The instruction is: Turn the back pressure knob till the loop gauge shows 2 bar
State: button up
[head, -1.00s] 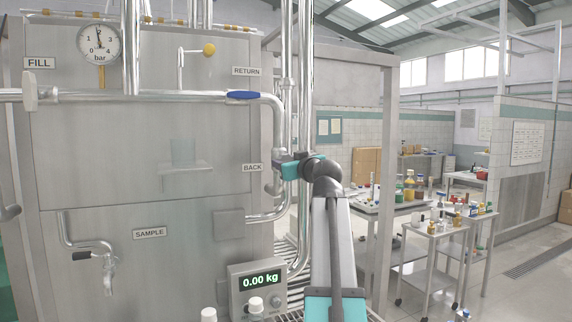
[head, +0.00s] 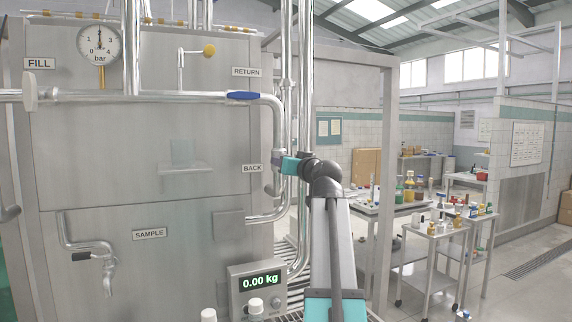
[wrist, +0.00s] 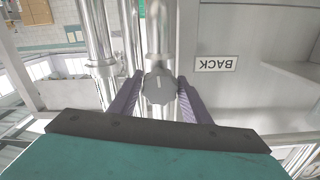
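The loop gauge (head: 99,45) is at the upper left of the head view. Its needle points straight up, at about 2 bar on a 0 to 4 scale. The back pressure knob (wrist: 159,88) is dark grey, round and ridged, with a light pointer line, and sits on the pipework beside the BACK label (head: 252,168). My gripper (wrist: 159,80) has its two purple fingers on either side of the knob, seemingly closed on its edges. In the head view my gripper (head: 277,161) reaches left to the pipe, and the knob is hidden there.
Steel pipes (head: 287,70) run vertically close to my gripper. A blue-handled valve (head: 243,95) sits above on the RETURN line. A scale display (head: 260,281) reads 0.00 kg below. Carts with bottles (head: 433,229) stand at the right.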

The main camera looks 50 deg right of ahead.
jog(key=shift+o, duration=1.3)
jog(key=b+v, duration=0.2)
jog(key=v, duration=1.2)
jog(key=shift+w, duration=0.1)
